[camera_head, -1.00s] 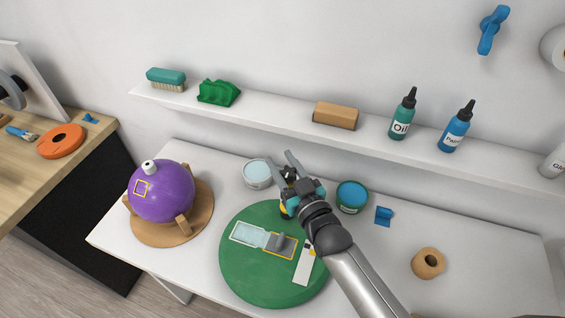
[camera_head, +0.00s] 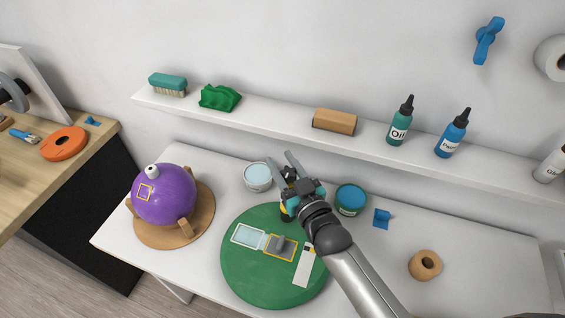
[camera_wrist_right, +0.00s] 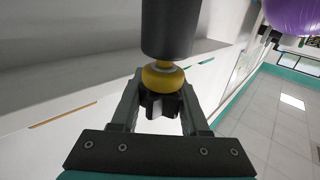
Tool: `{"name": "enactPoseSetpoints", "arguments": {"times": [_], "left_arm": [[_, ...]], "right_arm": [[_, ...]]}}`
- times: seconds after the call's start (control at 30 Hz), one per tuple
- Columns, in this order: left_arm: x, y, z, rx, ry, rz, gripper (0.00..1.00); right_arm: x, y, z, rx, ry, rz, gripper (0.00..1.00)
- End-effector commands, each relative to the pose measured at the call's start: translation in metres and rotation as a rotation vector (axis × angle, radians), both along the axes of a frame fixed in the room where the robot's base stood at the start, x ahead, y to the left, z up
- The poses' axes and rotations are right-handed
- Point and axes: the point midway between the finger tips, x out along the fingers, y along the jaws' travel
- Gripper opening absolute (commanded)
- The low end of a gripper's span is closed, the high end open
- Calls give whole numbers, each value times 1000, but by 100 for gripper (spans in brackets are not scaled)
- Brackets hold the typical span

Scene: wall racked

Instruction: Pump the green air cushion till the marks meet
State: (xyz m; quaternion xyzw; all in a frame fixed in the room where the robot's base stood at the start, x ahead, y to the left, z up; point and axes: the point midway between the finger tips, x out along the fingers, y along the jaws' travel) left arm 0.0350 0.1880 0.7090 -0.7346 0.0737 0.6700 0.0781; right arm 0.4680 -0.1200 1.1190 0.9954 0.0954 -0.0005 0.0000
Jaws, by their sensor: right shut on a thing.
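The green air cushion (camera_head: 245,285) is a flat round disc on the white table. On top it has a white-framed pale window (camera_head: 248,236), a yellow-framed grey patch with a raised grey piece (camera_head: 280,246), and a white strip (camera_head: 305,266) with small dark and yellow marks. My right gripper (camera_head: 283,168) is above the cushion's back edge. It is shut on a black knob (camera_wrist_right: 160,105); in the wrist view a yellow collar (camera_wrist_right: 163,78) and a dark cylinder (camera_wrist_right: 168,28) adjoin it. A black-and-yellow part shows below the gripper in the head view, partly hidden. My left gripper is not in view.
A purple ball (camera_head: 165,200) sits on a wooden stand left of the cushion. A pale tub (camera_head: 257,177), a blue-topped green tub (camera_head: 350,200), a blue clip (camera_head: 382,219) and a wooden ring (camera_head: 425,265) are nearby. A wall shelf (camera_head: 270,118) runs behind.

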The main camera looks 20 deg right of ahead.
Motion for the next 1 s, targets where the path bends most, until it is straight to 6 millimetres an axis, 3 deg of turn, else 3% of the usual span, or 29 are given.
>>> {"name": "enactPoseSetpoints", "arguments": {"times": [0.03,0.4,0.63,1.0], "left_arm": [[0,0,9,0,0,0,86],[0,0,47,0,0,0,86],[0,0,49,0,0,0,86],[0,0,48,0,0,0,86]], "right_arm": [[1,0,10,1,-5,0,0],[1,0,48,1,-5,0,0],[0,0,64,1,-5,0,0],[0,0,65,1,-4,0,0]]}}
